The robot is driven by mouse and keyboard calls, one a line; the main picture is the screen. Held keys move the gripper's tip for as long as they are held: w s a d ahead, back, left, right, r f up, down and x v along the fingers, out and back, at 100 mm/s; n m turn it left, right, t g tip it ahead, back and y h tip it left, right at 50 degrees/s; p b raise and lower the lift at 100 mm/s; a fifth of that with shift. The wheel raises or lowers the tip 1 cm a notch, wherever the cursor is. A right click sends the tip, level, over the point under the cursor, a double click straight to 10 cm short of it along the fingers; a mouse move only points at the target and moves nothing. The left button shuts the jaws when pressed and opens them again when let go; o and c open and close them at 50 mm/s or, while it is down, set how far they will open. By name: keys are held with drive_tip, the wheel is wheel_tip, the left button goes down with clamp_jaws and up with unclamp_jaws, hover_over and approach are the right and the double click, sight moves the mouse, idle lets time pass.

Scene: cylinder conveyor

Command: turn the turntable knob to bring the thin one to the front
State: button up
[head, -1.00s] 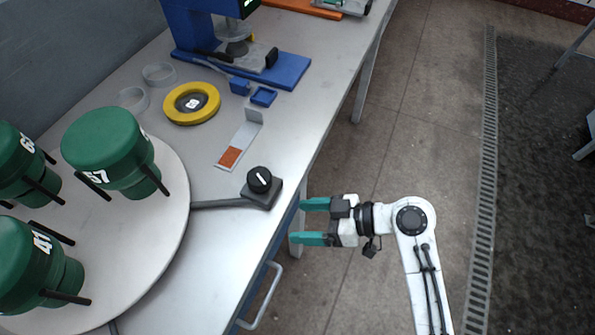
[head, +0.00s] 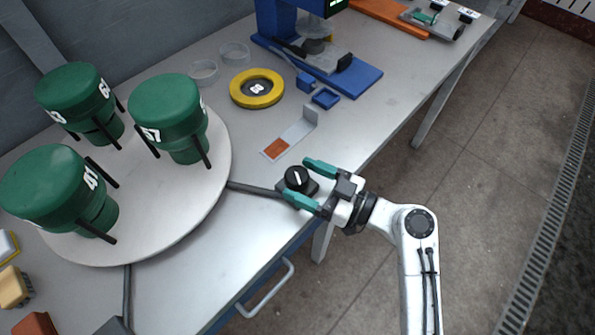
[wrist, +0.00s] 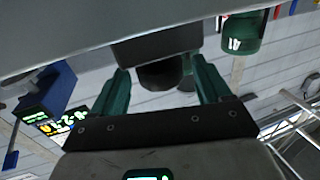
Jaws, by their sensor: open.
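The turntable (head: 165,228) is a pale round disc on the bench at left. It bears three green stepped cylinders with dark prongs: one marked 41 (head: 45,185) at front left, one marked 57 (head: 165,105) at right, and another (head: 75,90) at the back. I cannot tell surely which is thinnest. The black knob (head: 296,177), with a white line on top, sits on a dark base near the bench edge. My gripper (head: 302,181) is open, its teal fingers on either side of the knob in the head view. The wrist view shows the knob (wrist: 160,76) between the fingertips; contact is unclear.
A dark cable runs from the knob base to the turntable. Behind lie an angled plate with an orange patch (head: 276,148), a yellow ring (head: 240,88), small blue blocks (head: 326,99) and a blue machine (head: 360,80). A drawer handle (head: 268,292) juts below the bench edge.

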drive_tip(key=shift+x, duration=1.15)
drive_tip(key=shift+c, duration=0.4)
drive_tip(key=c, duration=0.8)
